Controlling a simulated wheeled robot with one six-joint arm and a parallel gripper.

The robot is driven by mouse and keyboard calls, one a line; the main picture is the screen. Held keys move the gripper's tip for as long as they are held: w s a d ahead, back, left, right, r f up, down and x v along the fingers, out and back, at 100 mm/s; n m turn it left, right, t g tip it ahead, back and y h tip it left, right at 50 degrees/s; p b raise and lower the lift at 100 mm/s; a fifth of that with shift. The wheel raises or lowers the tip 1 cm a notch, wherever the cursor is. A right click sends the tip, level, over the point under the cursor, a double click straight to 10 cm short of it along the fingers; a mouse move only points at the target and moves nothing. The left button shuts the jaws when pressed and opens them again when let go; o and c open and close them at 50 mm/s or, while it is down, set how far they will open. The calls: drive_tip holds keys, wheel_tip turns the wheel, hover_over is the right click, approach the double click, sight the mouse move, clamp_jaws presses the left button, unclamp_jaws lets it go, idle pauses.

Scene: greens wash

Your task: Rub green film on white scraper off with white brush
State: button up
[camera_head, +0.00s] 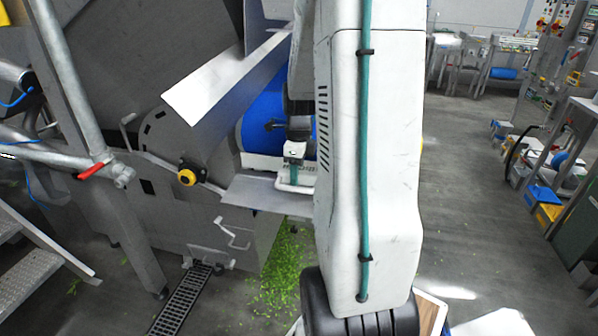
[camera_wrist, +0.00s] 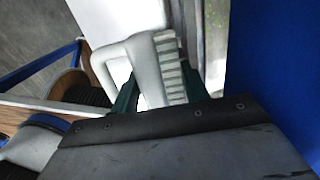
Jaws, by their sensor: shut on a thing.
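The white brush (camera_wrist: 147,68) is held between the dark green fingers of my gripper (camera_wrist: 157,88), with its ribbed bristle side facing right in the wrist view. In the head view my gripper (camera_head: 295,165) is partly hidden by my arm, and the white brush (camera_head: 294,186) shows below it. The white scraper (camera_head: 262,163) is a pale strip along the bottom of the blue drum. In the wrist view a pale strip with dull greenish marks, seemingly the scraper (camera_wrist: 214,48), runs between the brush and the blue surface. I cannot tell whether brush and scraper touch.
The blue drum (camera_head: 256,122) sits beside a slanted metal guard (camera_head: 226,82). A metal ledge (camera_head: 250,192) lies below. Chopped greens (camera_head: 285,275) cover the floor beneath. A railing and steps (camera_head: 30,272) stand at left; open floor (camera_head: 455,190) lies right of my arm.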

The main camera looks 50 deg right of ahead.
drive_tip(key=shift+s+a, duration=0.4)
drive_tip(key=shift+a, duration=0.5)
drive_tip(key=shift+s+a, duration=0.35)
drive_tip(key=shift+a, duration=0.6)
drive_tip(key=shift+s+a, duration=0.4)
drive_tip(key=shift+a, duration=0.5)
drive_tip(key=shift+a, duration=0.1)
drive_tip(key=shift+s+a, duration=0.3)
drive_tip(key=shift+a, duration=0.35)
drive_tip(key=shift+s+a, duration=0.3)
drive_tip(key=shift+a, duration=0.35)
